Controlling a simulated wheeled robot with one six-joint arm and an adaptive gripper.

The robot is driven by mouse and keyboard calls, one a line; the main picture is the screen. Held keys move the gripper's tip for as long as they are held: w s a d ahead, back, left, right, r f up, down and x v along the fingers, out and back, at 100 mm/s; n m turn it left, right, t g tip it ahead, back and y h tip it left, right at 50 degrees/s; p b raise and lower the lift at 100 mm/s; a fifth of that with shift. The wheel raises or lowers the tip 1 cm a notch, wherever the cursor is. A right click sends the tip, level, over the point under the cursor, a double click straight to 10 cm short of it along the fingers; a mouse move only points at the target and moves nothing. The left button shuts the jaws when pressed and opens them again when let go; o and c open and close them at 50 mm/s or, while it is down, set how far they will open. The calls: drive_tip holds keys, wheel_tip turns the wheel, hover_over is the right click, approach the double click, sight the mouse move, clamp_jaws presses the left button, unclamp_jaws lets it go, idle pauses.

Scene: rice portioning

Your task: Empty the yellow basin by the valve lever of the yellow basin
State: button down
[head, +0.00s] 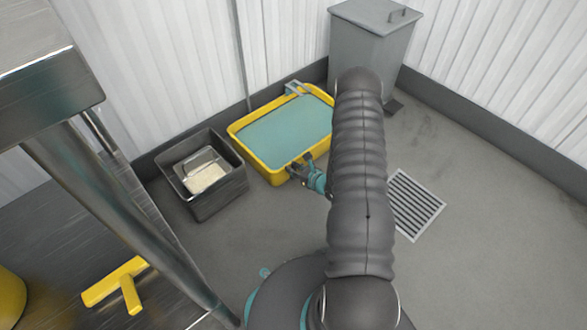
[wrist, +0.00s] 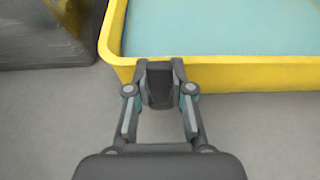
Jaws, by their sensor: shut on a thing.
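The yellow basin (head: 249,157) stands on the floor by the back wall, filled broadly with pale blue-green liquid (head: 285,132). Its near wall and rim also show in the wrist view (wrist: 245,77). My gripper (head: 300,167) is low at the basin's near side. In the wrist view my gripper (wrist: 160,68) has its fingers closed on a dark piece at the outside of the near wall, the valve lever (wrist: 160,88) by its place. The fingers hide much of it, and the valve itself cannot be made out.
A dark grey bin (head: 220,197) holding a clear container with white contents stands left of the basin. A lidded grey bin (head: 362,50) stands behind. A floor drain grate (head: 416,205) lies to the right. A metal table (head: 50,90) and a yellow T-shaped object (head: 118,285) are at left.

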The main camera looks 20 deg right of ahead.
drive_tip(key=shift+s, duration=0.1)
drive_tip(key=c, duration=1.1)
unclamp_jaws()
drive_tip(key=shift+d, duration=0.1)
drive_tip(key=shift+o, duration=0.5)
drive_tip(key=v, duration=1.2)
drive_tip(key=shift+f, duration=0.1)
